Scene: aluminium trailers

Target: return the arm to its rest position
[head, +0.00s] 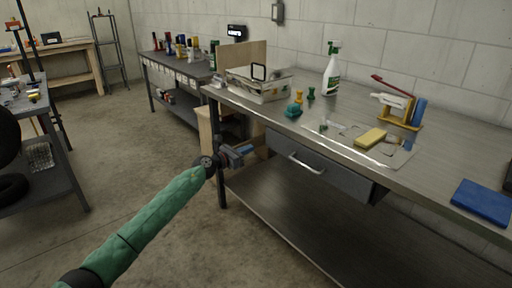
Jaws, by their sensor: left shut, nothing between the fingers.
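My left arm, in a green sleeve, reaches in from the lower left of the head view. Its gripper (240,155) is shut and empty. It is in front of the metal workbench (450,160), beside the bench's left front leg and left of the grey drawer (318,168). Whether it touches the bench cannot be told. My right gripper is not in view.
The bench holds a spray bottle (331,70), a yellow sponge (370,138), a blue pad (483,202) and a bin (262,84). A dark shelf unit (45,160) stands at left. The concrete floor (130,150) between is clear.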

